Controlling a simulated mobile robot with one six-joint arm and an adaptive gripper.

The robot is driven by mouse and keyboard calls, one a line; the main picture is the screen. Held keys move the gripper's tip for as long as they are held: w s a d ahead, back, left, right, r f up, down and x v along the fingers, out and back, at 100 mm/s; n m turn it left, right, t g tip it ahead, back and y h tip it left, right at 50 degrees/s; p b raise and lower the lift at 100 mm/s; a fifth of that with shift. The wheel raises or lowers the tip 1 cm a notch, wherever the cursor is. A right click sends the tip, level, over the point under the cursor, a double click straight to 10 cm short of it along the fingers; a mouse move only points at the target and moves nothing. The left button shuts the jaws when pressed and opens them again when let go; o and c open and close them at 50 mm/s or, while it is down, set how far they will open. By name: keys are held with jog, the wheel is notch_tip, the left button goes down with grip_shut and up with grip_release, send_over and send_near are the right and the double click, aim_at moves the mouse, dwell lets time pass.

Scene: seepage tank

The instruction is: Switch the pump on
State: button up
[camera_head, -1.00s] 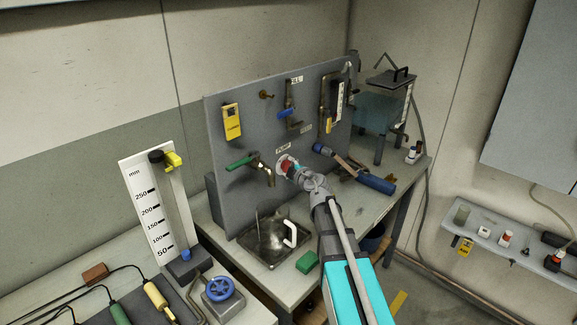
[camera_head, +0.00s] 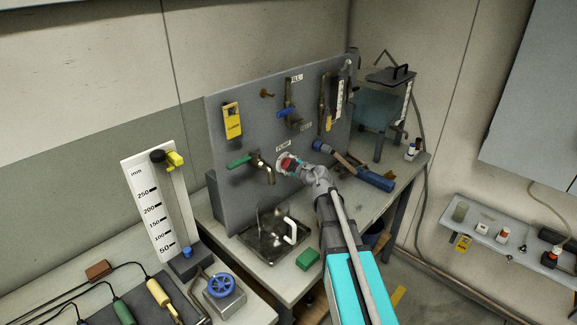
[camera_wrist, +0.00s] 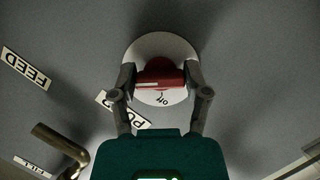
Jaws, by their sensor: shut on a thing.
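The pump switch is a red knob (camera_wrist: 160,74) on a round white plate (camera_wrist: 158,45), fixed to the grey upright panel. In the wrist view, the knob's white line points left, and the word "off" shows just below the knob. My gripper (camera_wrist: 162,80) has one finger on each side of the knob and is shut on it. In the head view, the knob and plate (camera_head: 284,161) show beside my gripper (camera_head: 292,166), partly hidden by it. The PUMP label (camera_wrist: 122,108) is partly covered by a finger.
A brass tap with a green handle (camera_head: 239,162) is left of the knob. A blue-handled valve (camera_head: 286,113) is above it. A blue-ended handle (camera_head: 321,146) stands close on the right. A sink (camera_head: 270,242) lies below, with a green block (camera_head: 307,259) beside it.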

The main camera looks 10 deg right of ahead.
jog(key=o, duration=1.1)
jog(key=shift+o, duration=0.2)
jog(key=shift+f+n, duration=0.1)
jog(key=shift+n, duration=0.3)
jog(key=shift+n+t+h+b, duration=0.4)
jog(key=shift+n+t+b, duration=0.4)
jog(key=shift+n+b, duration=0.35)
jog(key=shift+n, duration=0.55)
jog(key=shift+n+t+b, duration=1)
jog(key=shift+n+b, duration=0.35)
jog(key=shift+n, duration=0.25)
jog(key=shift+n+t+y+b, duration=0.4)
jog(key=shift+n+t+b, duration=0.3)
jog(key=shift+n+b, duration=1.15)
jog(key=shift+n+p, duration=0.4)
jog(key=shift+n, duration=0.25)
